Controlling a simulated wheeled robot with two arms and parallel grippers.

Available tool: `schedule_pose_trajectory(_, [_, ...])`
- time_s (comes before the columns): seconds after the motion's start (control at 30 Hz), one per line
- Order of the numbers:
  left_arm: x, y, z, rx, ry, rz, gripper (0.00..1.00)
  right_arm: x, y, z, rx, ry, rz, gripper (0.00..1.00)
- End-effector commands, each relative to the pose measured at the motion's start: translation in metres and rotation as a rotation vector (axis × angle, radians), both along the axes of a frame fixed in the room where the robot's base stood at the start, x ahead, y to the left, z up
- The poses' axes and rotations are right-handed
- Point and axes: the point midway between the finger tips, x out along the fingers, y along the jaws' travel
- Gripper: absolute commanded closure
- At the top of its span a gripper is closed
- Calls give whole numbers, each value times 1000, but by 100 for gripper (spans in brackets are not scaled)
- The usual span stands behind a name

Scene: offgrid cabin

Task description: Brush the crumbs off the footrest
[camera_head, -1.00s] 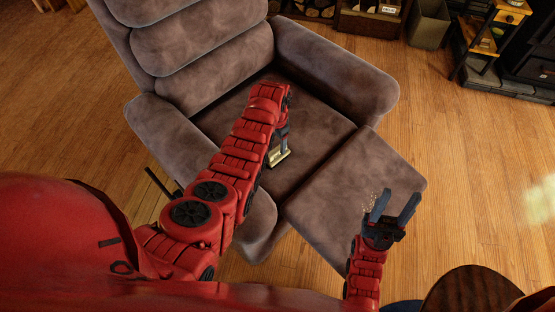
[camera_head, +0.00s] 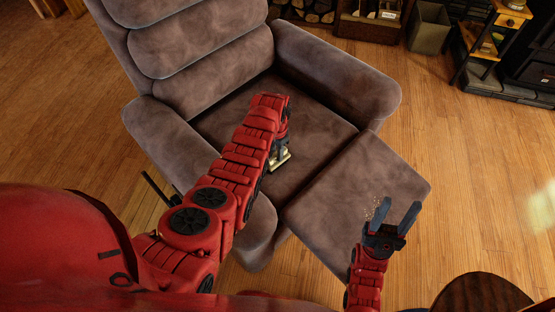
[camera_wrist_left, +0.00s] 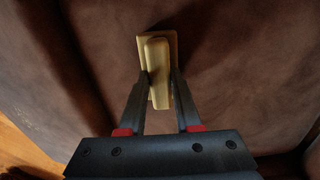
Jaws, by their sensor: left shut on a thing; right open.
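The footrest (camera_head: 340,205) of the brown recliner is raised and extends from the seat. Pale crumbs (camera_head: 376,208) lie on it near its right part, just beside my right gripper (camera_head: 393,222). That gripper is open and empty, its fingers pointing up in the head view. My left gripper (camera_head: 283,150) is over the recliner seat, shut on a pale yellow brush (camera_head: 281,161). The brush also shows between the fingers in the left wrist view (camera_wrist_left: 156,62). Its bristles are not clearly visible. My left arm hides part of the seat.
The recliner's armrests (camera_head: 345,80) stand on both sides of the seat (camera_head: 315,125). A grey bin (camera_head: 430,30) and a small shelf (camera_head: 490,35) are at the back right. The wooden floor (camera_head: 475,165) right of the footrest is clear.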

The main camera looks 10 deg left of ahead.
Motion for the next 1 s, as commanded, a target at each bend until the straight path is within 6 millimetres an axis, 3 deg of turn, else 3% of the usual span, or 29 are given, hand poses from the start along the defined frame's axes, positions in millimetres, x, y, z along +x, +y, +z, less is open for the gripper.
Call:
schedule_pose_trajectory(0.37, [0, 0, 2, 0, 0, 0, 100, 0, 0, 2, 0, 0, 0, 50])
schedule_pose_trajectory(1.0, [0, 1, 56, 1, -1, 0, 100, 0, 0, 44, 0, 0, 0, 50])
